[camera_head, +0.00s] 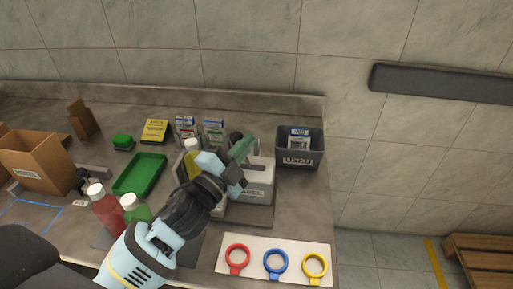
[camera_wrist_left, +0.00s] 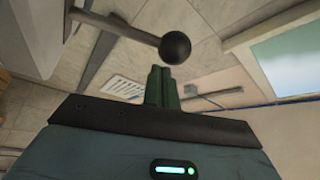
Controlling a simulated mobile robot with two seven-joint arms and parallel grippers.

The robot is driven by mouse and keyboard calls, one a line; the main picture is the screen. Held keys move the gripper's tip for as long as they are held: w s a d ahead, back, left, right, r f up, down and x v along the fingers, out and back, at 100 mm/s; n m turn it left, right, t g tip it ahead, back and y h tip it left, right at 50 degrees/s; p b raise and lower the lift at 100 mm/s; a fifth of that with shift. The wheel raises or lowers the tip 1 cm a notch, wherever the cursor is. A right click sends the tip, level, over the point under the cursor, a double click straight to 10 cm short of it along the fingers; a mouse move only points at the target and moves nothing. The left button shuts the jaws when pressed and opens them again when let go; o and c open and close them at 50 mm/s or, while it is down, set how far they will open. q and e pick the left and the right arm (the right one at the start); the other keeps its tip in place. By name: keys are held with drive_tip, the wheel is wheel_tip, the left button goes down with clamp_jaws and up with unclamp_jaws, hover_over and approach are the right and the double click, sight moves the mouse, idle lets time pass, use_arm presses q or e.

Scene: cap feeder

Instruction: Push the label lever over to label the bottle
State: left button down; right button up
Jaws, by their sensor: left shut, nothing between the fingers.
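The label lever's round black knob (camera_wrist_left: 175,47) sits on a grey rod in the left wrist view, just beyond my left fingertips in the picture. A dark round shape, probably this knob (camera_head: 235,137), shows partly behind my fingers in the head view. My left gripper (camera_head: 247,146) has its green fingers together and empty, above the grey labelling machine (camera_head: 259,185). The fingers also show in the left wrist view (camera_wrist_left: 161,70). Whether they touch the lever I cannot tell. A yellow bottle with a white cap (camera_head: 191,146) stands left of the gripper, partly hidden by my arm.
A dark bin (camera_head: 312,158) stands right of the machine. A white board with red, blue and yellow rings (camera_head: 256,247) lies in front. A red bottle (camera_head: 107,212), a green bottle (camera_head: 137,212) and a green tray (camera_head: 153,160) are to the left.

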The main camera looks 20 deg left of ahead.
use_arm(q)
drive_tip(key=shift+s+a, duration=0.15)
drive_tip(key=shift+a, duration=0.5)
use_arm(e)
drive_tip(key=shift+w+r, duration=0.1)
drive_tip(key=shift+w, duration=0.1)
drive_tip(key=shift+s, duration=0.25)
drive_tip(key=shift+s+d+f, duration=0.1)
drive_tip(key=shift+s+f, duration=0.15)
drive_tip(key=shift+s, duration=0.1)
drive_tip(key=shift+r, duration=0.1)
